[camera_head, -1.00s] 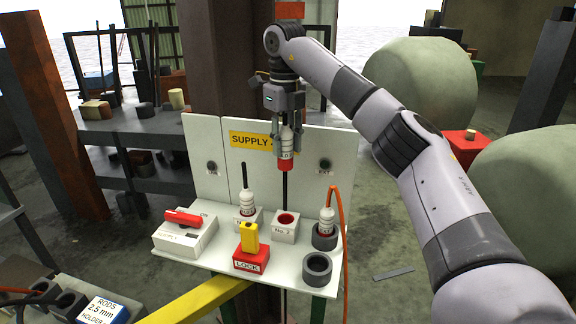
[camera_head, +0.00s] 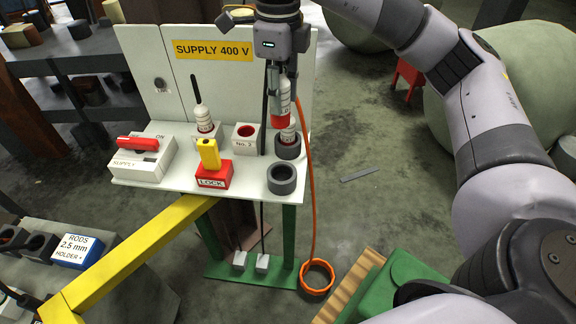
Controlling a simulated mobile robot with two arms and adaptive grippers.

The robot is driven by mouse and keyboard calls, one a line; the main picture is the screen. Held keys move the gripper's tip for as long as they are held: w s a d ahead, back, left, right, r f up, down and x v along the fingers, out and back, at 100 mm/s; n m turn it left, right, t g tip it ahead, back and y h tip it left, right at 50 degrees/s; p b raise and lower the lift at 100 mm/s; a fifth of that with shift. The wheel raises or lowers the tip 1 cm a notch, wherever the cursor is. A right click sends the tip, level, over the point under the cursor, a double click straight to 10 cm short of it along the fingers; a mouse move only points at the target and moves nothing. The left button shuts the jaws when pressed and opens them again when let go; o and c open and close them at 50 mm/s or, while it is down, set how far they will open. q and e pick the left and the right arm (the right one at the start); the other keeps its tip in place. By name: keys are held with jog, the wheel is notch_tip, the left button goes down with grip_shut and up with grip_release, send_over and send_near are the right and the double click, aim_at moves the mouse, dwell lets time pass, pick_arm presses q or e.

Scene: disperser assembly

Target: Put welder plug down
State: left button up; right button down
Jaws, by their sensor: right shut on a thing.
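My right gripper (camera_head: 284,72) is shut on a white plug with a red lower end (camera_head: 280,106), which I take to be the welder plug. It hangs upright, red end down, over the right side of the white shelf (camera_head: 157,184). Below it, partly hidden, a white plug (camera_head: 288,136) with an orange cable stands in a dark round holder (camera_head: 287,151). A second dark round holder (camera_head: 282,180) in front is empty. The exact gap under the held plug is hard to tell. My left gripper is not in view.
A white socket block with a red opening (camera_head: 244,138) is empty. Another white plug (camera_head: 203,117) stands to its left. A red lock block with a yellow part (camera_head: 213,174) and the red-handled supply switch (camera_head: 140,155) are on the shelf. The orange cable (camera_head: 311,200) hangs down at right.

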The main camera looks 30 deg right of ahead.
notch_tip(320, 180, down, 18)
jog(key=shift+r+p, duration=0.25)
jog(key=shift+p, duration=0.35)
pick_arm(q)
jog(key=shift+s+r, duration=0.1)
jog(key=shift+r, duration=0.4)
pick_arm(e)
jog(key=shift+w+f, duration=0.1)
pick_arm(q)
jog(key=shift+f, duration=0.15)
pick_arm(e)
jog(key=shift+f, duration=0.1)
jog(key=shift+f+b, duration=0.15)
jog(key=shift+b, duration=0.15)
jog(key=c, duration=1.2)
grip_release()
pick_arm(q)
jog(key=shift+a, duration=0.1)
